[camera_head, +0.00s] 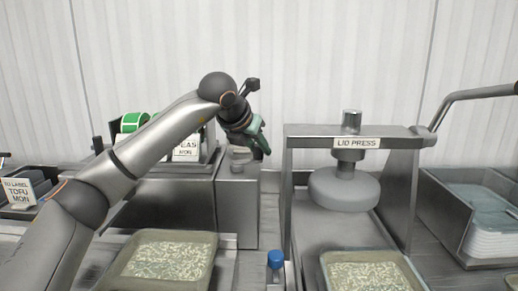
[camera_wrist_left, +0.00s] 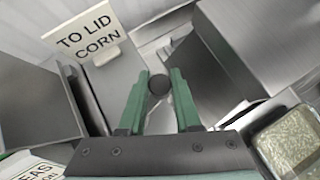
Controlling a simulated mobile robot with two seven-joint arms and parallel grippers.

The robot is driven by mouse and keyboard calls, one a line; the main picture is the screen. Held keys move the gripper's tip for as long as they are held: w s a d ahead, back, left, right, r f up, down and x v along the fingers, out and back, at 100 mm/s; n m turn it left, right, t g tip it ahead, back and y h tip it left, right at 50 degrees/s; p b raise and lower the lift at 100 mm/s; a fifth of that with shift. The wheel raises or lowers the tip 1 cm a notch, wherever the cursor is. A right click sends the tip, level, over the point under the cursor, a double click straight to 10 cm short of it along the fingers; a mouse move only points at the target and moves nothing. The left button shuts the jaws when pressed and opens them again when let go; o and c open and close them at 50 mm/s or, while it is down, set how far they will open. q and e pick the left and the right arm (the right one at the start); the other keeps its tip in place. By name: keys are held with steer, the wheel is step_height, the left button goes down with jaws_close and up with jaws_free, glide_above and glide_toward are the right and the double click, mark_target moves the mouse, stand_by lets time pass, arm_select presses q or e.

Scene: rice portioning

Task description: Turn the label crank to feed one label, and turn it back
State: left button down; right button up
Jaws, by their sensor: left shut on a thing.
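My left gripper (camera_head: 258,143) is at the right end of the steel label machine (camera_head: 238,205) in the head view. In the left wrist view, the green fingers of my left gripper (camera_wrist_left: 159,76) are closed around a small dark round knob (camera_wrist_left: 158,84), which I take to be the label crank's handle. The crank arm is mostly hidden by the gripper. A grey round part (camera_head: 239,157) shows just below the gripper. A green label roll (camera_head: 133,121) stands at the machine's left, partly behind my arm. My right gripper is out of view.
A lid press (camera_head: 352,142) with a side lever (camera_head: 470,96) stands right of the machine. Rice trays (camera_head: 165,235) (camera_head: 372,258) lie in front. A blue-capped item (camera_head: 275,259) stands between them. A bin of stacked lids (camera_head: 490,240) is far right.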

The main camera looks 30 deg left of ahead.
arm_select(q)
steer(key=shift+w+a+n+y, duration=0.2)
steer(key=shift+n+y, duration=0.25)
steer(key=shift+n, duration=0.1)
steer(key=shift+w+a+n+y, duration=0.15)
steer(key=shift+a+n+y, duration=0.05)
steer(key=shift+n+y, duration=0.3)
steer(key=shift+a, duration=0.1)
steer(key=c, duration=0.6)
jaws_free()
steer(key=shift+r, duration=0.1)
steer(key=v, duration=1.2)
steer(key=shift+r+b, duration=0.2)
steer(key=shift+b, duration=0.1)
steer(key=shift+s, duration=0.1)
